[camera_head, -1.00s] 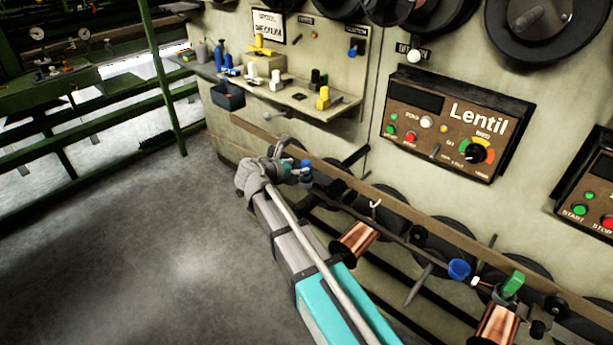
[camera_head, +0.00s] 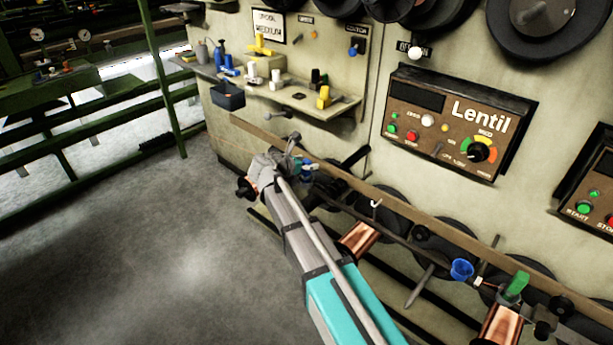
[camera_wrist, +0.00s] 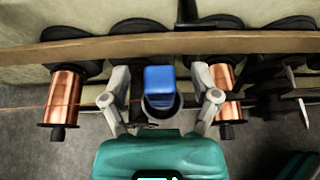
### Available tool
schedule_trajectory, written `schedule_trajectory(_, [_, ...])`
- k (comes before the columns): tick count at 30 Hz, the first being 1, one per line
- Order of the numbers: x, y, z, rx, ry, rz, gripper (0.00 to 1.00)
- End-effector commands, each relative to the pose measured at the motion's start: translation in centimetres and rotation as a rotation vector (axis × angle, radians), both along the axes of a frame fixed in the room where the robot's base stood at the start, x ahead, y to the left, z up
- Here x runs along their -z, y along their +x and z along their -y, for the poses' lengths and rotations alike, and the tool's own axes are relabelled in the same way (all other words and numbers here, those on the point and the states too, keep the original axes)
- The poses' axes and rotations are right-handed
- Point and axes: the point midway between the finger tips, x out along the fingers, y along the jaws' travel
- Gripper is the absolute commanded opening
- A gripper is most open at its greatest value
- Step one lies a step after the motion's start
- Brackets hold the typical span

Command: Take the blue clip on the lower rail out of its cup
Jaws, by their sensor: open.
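The blue clip (camera_wrist: 160,79) stands upright in its round dark cup (camera_wrist: 162,108) in the wrist view, below the wooden rail. My gripper (camera_wrist: 160,86) is open, with one grey finger on each side of the clip and a visible gap on both sides. In the head view my gripper (camera_head: 292,160) is at the left part of the lower rail, and a bit of blue (camera_head: 306,172) shows beside it. The arm and gripper hide most of the clip and cup there.
Copper spools flank the fingers, one left (camera_wrist: 66,95) and one right (camera_wrist: 226,88). A shelf (camera_head: 345,104) with several clips juts out above.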

Motion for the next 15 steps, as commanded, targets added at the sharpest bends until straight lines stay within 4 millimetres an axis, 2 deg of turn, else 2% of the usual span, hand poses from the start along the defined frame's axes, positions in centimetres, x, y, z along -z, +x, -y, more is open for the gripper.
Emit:
schedule_trajectory(7, [-0.01, -0.01, -0.01, 0.000, 0.000, 0.000, 0.79])
schedule_trajectory(15, [0.00, -0.02, -0.01, 0.000, 0.000, 0.000, 0.28])
